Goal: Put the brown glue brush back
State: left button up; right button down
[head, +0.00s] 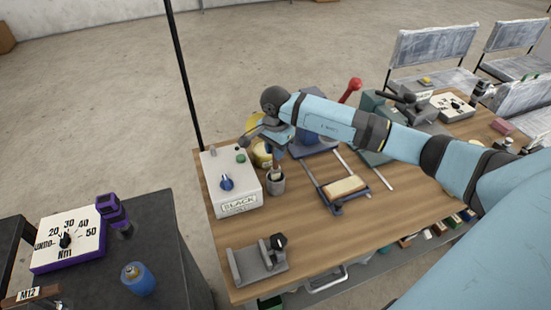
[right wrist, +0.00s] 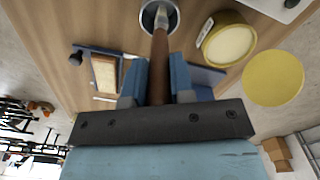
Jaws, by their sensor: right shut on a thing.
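My right gripper (head: 277,152) is shut on the brown glue brush (right wrist: 159,62). In the right wrist view the brush handle lies between the two blue fingers (right wrist: 157,82), with its bristle end pointing away from the gripper. A small grey cup (head: 276,185) stands on the wooden bench, and its round rim shows around the brush tip in the right wrist view (right wrist: 145,24). The brush end is at the cup's mouth; how deep it sits I cannot tell. My left gripper is not in view.
A white box (head: 227,180) with a blue knob and a "BLACK" label stands left of the cup. A yellow tub (right wrist: 228,42) and round yellow lid (right wrist: 273,78) are close by. A tan block in a blue frame (head: 345,187) lies to the right.

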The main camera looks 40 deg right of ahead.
aim_at(275, 168)
notch_tip(275, 168, down, 4)
jog(key=shift+f, duration=0.1)
jog(key=shift+f, duration=0.2)
jog(key=c, duration=1)
grip_release()
jog(key=shift+r, duration=0.25)
notch_tip(275, 168, up, 12)
jog(key=shift+f+b, duration=0.1)
jog(key=shift+b, duration=0.35)
